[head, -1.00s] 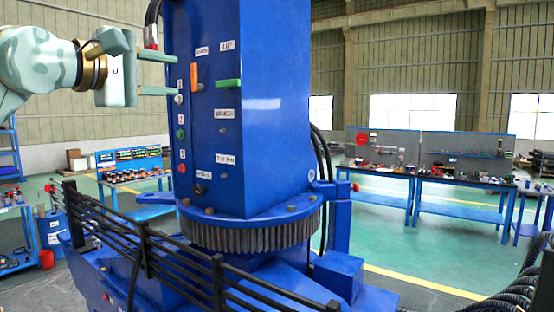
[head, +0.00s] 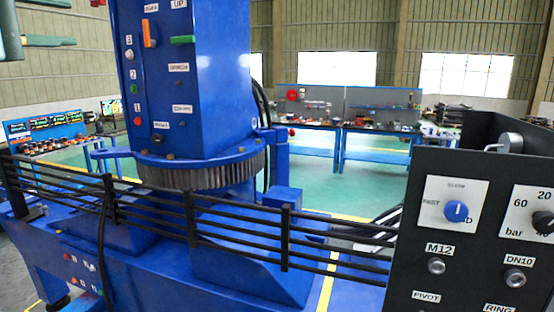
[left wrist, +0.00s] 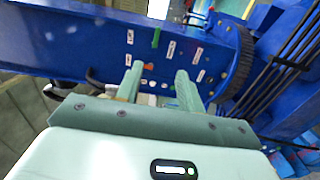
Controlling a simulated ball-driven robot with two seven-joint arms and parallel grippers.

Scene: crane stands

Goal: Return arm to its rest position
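The blue crane column (head: 200,90) stands upright on a toothed ring (head: 210,172). Its panel carries an orange lever (head: 149,33), a green lever (head: 183,40), labels and small buttons. My left gripper (head: 88,22) is at the upper left edge of the head view, left of the column and apart from it. In the left wrist view its two green fingers (left wrist: 160,82) are spread with nothing between them. They point toward the panel, where the green lever (left wrist: 156,38) and orange lever (left wrist: 149,66) show. My right gripper is out of view.
Black railings (head: 150,205) run before the column. A dark control box (head: 460,230) with a blue knob (head: 456,211) and a gauge-like dial stands at right. Workbenches (head: 340,130) stand at the back. The green floor between is clear.

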